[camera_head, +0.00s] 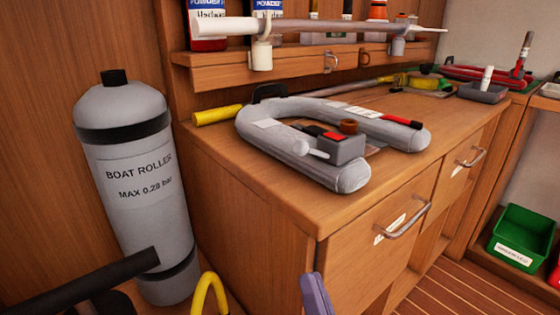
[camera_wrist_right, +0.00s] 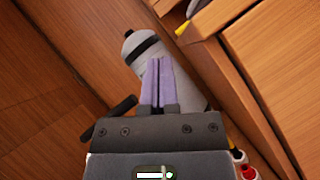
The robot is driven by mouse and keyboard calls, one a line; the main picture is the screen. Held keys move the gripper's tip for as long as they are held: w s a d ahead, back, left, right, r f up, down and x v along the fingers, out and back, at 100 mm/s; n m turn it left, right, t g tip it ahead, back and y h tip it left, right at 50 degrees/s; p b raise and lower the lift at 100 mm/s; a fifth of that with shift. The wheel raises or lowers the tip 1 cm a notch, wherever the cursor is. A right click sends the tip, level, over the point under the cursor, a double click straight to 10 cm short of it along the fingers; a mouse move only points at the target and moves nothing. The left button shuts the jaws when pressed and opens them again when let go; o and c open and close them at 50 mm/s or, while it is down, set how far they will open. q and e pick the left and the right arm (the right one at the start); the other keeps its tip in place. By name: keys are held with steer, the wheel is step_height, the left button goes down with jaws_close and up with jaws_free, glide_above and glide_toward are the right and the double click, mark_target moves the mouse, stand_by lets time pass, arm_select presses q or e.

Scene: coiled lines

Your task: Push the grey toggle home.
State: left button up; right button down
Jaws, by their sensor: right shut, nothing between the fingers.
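A light grey toggle (camera_head: 311,148) sticks out to the left from a small grey box (camera_head: 345,150) on the counter. The box sits within the open bend of a grey U-shaped inflatable tube (camera_head: 280,150). A red part shows on top of the box. My right gripper (camera_head: 315,292) shows as a purple finger at the bottom edge, in front of and below the countertop, well apart from the toggle. In the right wrist view its two purple fingers (camera_wrist_right: 157,82) are together with nothing between them. The toggle cannot be made out in that view. My left gripper is not in view.
A grey boat roller cylinder (camera_head: 130,185) stands left of the wooden counter (camera_head: 260,190); it also shows in the right wrist view (camera_wrist_right: 185,85). A drawer handle (camera_head: 403,221) juts from the front. A shelf (camera_head: 290,63) with a long pole hangs above. A green bin (camera_head: 522,237) is at right.

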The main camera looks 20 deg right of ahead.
mark_target(312, 151)
steer(key=p+x, duration=0.2)
steer(key=x, duration=0.2)
steer(key=p+x, duration=0.3)
steer(key=x, duration=0.2)
steer(key=shift+r, duration=0.55)
arm_select(q)
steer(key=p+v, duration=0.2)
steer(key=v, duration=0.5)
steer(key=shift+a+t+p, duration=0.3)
steer(key=shift+p, duration=0.05)
arm_select(e)
steer(key=w+d+r, duration=0.2)
steer(key=shift+r, duration=0.4)
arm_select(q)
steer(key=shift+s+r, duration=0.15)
